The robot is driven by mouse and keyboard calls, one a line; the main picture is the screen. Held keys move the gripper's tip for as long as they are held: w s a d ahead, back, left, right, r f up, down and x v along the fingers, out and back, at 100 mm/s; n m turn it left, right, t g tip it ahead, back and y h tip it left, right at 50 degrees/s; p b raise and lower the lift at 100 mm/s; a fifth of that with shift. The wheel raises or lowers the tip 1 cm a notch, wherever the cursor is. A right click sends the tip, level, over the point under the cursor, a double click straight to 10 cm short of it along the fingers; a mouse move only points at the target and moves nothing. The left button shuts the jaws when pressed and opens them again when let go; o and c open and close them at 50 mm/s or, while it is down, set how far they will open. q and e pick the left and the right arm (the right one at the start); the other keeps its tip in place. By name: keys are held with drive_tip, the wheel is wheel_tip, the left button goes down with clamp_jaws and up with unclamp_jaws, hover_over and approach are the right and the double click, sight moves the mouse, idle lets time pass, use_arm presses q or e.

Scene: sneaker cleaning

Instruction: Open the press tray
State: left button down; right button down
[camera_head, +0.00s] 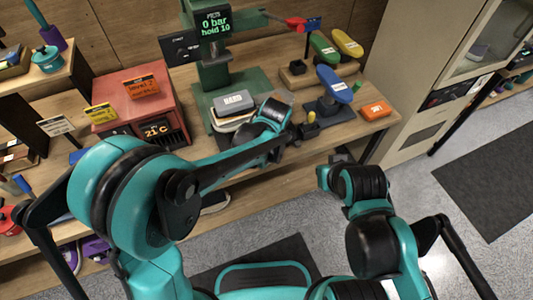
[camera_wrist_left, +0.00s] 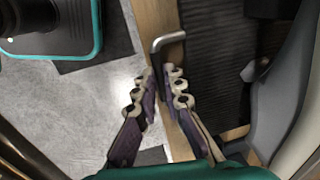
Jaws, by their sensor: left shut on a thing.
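The green press (camera_head: 218,75) stands on the bench with a display reading "0 bar hold 10". A grey block marked HARD (camera_head: 235,102) lies on a pale piece at its base, partly behind my left arm. My left gripper (camera_head: 302,130) is at the bench's front edge, right of the press base. In the left wrist view its fingers (camera_wrist_left: 165,88) are closed around the lower part of a bent metal handle (camera_wrist_left: 168,39). The tray itself is not clearly visible. My right gripper (camera_head: 340,160) is in front of the bench, apart from the press; its fingers are unclear.
A red box (camera_head: 137,98) stands left of the press. Shoe forms on stands, one blue (camera_head: 335,84), and an orange box (camera_head: 375,110) are to the right. A tall beige cabinet (camera_head: 420,70) bounds the right side. Floor in front is partly clear.

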use_arm(q)
drive_tip(key=c, duration=1.6)
unclamp_jaws()
drive_tip(key=shift+r, duration=0.1)
wheel_tip(320, 180, up, 12)
drive_tip(key=s, duration=0.2)
drive_tip(key=shift+d+f, duration=0.2)
drive_tip(key=shift+d, duration=0.1)
drive_tip(key=s+a+n+t, duration=0.2)
drive_tip(key=s+a+n, duration=0.3)
drive_tip(key=a, duration=0.6)
drive_tip(key=s+a+n+t, duration=0.3)
drive_tip(key=s+a+n, duration=0.3)
drive_tip(key=a+n, duration=0.3)
drive_tip(key=a, duration=0.2)
drive_tip(key=shift+a+f+h, duration=0.15)
drive_tip(key=shift+a+h, duration=0.15)
drive_tip(key=shift+a, duration=0.1)
